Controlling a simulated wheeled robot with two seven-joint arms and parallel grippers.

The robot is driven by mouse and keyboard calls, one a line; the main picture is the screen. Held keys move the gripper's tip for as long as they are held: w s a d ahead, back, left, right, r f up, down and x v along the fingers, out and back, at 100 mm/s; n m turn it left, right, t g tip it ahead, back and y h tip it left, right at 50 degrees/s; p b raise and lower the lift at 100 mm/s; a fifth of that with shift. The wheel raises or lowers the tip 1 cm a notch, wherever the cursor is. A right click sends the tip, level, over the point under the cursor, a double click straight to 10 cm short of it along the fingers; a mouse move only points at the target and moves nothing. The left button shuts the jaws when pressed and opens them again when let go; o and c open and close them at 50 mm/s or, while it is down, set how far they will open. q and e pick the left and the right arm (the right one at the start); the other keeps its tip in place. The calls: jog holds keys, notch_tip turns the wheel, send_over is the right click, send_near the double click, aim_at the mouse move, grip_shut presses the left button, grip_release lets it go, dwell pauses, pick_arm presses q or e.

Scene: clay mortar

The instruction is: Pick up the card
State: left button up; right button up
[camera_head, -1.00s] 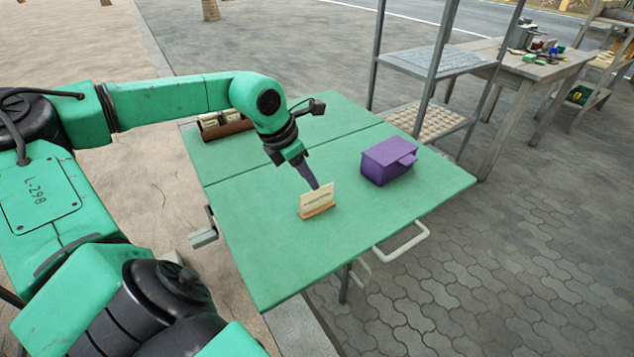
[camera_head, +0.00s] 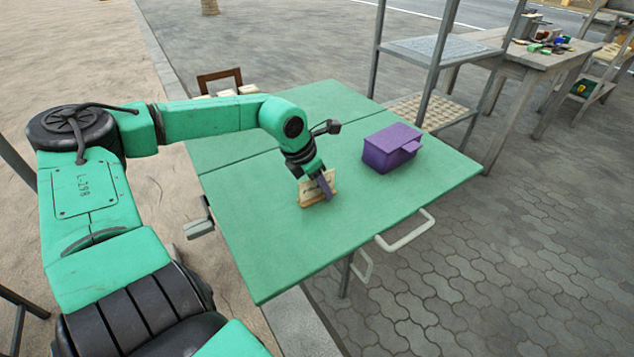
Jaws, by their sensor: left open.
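A small cream card (camera_head: 311,193) with dark writing stands upright in a wooden holder (camera_head: 318,200) on the green table. My left gripper (camera_head: 325,187) reaches down from above and is open. Its dark finger overlaps the right part of the card in the picture, so part of the card is hidden. I cannot tell whether the finger touches the card. My right gripper is not in view.
A purple box (camera_head: 391,148) with a lid stands on the green table (camera_head: 260,255) to the right of the card. The table's front part is clear. A metal shelf (camera_head: 432,50) and a cluttered wooden workbench (camera_head: 545,60) stand behind at the right.

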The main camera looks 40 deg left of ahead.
pick_arm(q)
jog(key=shift+f+b, duration=0.2)
jog(key=shift+b, duration=0.25)
dwell(0.4)
grip_shut()
